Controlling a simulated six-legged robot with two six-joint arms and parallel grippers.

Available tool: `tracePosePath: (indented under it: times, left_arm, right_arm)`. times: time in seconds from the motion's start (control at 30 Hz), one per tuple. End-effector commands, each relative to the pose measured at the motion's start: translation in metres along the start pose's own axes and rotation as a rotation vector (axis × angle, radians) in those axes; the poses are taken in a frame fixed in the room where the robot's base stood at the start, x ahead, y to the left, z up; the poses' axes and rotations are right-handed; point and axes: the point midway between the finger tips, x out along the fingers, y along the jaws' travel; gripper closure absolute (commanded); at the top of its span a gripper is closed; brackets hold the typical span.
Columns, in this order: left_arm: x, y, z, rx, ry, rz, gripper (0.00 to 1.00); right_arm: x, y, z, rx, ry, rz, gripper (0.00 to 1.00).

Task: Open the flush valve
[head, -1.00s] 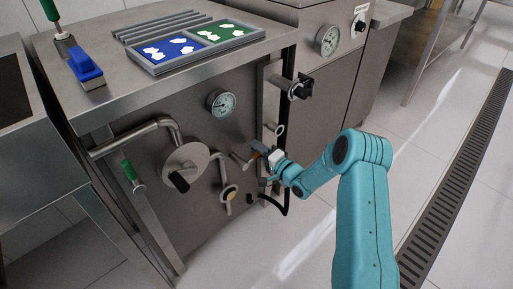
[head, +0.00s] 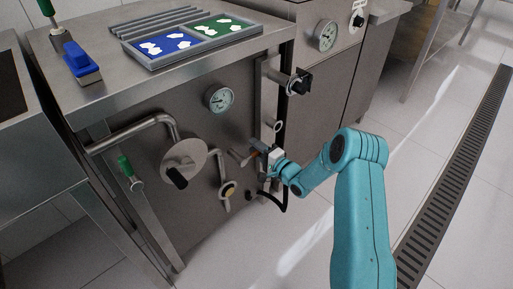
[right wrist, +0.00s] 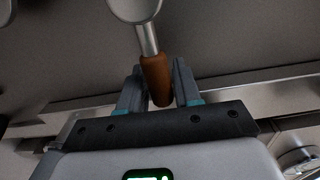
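A lever with a brown grip (right wrist: 156,78) and a metal stem leading to a round pale head shows in the right wrist view. In the head view this small lever (head: 254,154) is on the front panel of the steel machine, by a short pipe stub, partly hidden by my gripper. My right gripper (right wrist: 158,84) has its two fingers on either side of the brown grip. A narrow gap seems to show beside the right finger, so the fingers look open around it. The right gripper (head: 263,149) is also at the panel in the head view. My left gripper is out of view.
The panel bears a gauge (head: 219,99), a round disc with a black handle (head: 184,162), a yellow-centred valve (head: 229,189) and a black knob (head: 300,82) at upper right. A black hose (head: 279,203) hangs below my gripper. Floor at right is clear.

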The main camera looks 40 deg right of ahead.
Motion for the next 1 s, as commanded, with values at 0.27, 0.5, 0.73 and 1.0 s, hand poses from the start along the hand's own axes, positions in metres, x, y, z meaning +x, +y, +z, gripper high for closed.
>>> tracePosePath:
  times: [0.27,0.5,0.73,1.0]
  left_arm:
    - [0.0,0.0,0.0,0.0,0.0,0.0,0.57]
    - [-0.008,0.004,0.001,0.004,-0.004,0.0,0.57]
    - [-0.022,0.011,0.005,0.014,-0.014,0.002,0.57]
    - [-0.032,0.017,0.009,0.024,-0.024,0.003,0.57]
  right_arm:
    - [0.0,0.0,0.0,-0.001,0.0,-0.001,0.53]
    - [-0.021,-0.003,-0.001,0.001,0.003,0.001,0.53]
    - [-0.082,-0.004,-0.001,0.002,0.005,0.003,0.53]
    - [-0.142,-0.002,-0.001,0.002,0.004,0.002,0.53]
